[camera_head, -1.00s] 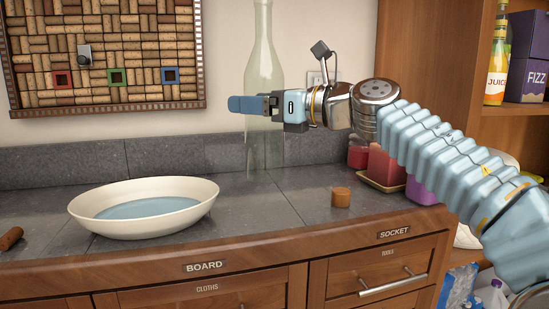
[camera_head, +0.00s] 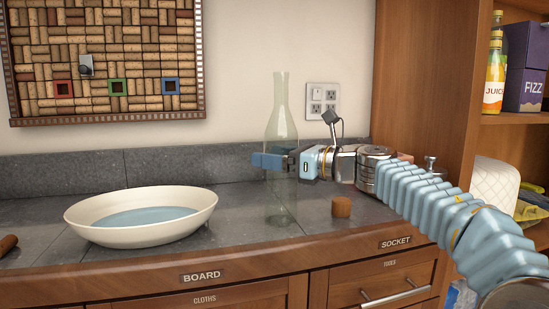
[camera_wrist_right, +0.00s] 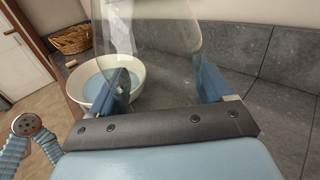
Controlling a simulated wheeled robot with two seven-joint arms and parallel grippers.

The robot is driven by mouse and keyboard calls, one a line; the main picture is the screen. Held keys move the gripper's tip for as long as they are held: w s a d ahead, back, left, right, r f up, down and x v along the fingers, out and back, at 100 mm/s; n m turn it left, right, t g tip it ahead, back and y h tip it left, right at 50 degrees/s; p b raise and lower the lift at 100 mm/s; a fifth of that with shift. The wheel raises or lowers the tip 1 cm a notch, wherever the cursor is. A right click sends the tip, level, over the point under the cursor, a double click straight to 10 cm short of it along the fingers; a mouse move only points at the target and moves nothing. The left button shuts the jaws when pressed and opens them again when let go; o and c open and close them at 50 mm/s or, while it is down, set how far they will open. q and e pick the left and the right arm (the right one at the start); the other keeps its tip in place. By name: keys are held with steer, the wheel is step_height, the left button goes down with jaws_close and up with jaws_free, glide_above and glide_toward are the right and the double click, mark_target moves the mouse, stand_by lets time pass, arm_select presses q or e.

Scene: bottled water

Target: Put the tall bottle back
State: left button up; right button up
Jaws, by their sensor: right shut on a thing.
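The tall clear glass bottle (camera_head: 281,120) is upright over the back of the counter, its neck against the pale wall. My right gripper (camera_head: 276,161) is shut on its body from the right. The bottle's faint base shows against the grey tiles; I cannot tell if it touches them. In the right wrist view the clear glass (camera_wrist_right: 150,40) stands between the two blue fingers (camera_wrist_right: 165,88). A short brown cork (camera_head: 342,208) stands on the counter to the right of the bottle. My left gripper is not in view.
A wide white bowl (camera_head: 205,203) of bluish liquid stands left of the bottle. The grey counter (camera_head: 230,240) is clear between them. A wooden shelf with juice bottles (camera_head: 494,85) and a FIZZ box (camera_head: 526,85) is at right. A wicker basket (camera_wrist_right: 72,40) shows in the wrist view.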

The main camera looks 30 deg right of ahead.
steer(key=shift+f, duration=0.1)
steer(key=o, duration=1.6)
steer(key=b+v, duration=0.1)
steer(key=v, duration=1.1)
steer(key=shift+b, duration=0.3)
